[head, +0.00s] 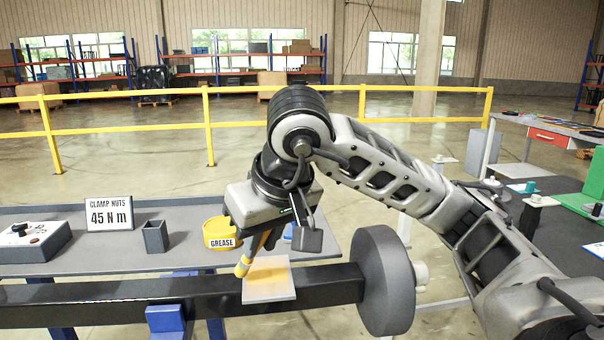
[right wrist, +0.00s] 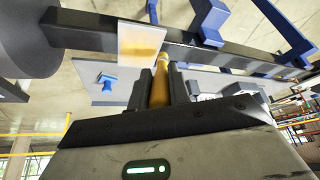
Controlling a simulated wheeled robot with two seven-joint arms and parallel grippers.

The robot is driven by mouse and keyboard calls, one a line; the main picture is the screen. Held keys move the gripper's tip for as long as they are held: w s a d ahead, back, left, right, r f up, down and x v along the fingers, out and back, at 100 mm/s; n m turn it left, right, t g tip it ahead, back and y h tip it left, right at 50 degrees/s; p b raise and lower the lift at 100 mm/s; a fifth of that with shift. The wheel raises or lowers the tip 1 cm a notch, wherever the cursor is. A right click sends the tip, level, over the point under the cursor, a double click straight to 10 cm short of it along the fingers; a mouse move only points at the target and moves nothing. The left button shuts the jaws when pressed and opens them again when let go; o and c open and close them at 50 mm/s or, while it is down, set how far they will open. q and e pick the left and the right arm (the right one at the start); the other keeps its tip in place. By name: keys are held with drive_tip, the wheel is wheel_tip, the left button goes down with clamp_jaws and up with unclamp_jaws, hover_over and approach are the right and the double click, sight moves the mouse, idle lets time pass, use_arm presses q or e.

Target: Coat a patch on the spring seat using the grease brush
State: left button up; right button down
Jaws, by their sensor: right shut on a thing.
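My right gripper (head: 257,236) is shut on the yellow-handled grease brush (head: 243,264), which also shows between the fingers in the right wrist view (right wrist: 160,88). The brush slants down and its low end is at the left edge of the spring seat. The spring seat (head: 270,293) is a pale square plate on the dark beam; it also shows in the right wrist view (right wrist: 138,62). An amber patch of grease lies across its upper part. I cannot tell whether the bristles touch the plate. The yellow grease tub (head: 218,236) stands behind, partly hidden by the gripper. My left gripper is out of view.
The dark beam (head: 110,310) runs across the front to a thick grey disc (head: 386,280). On the grey bench stand a "CLAMP NUTS 45 N m" sign (head: 109,216), a small grey box (head: 155,237) and a control box (head: 35,240). A blue tool (right wrist: 107,80) lies near the seat.

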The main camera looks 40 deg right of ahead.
drive_tip(key=shift+s+r, duration=0.15)
drive_tip(key=shift+r, duration=0.5)
drive_tip(key=shift+r+p, duration=2)
drive_tip(key=shift+r, duration=0.4)
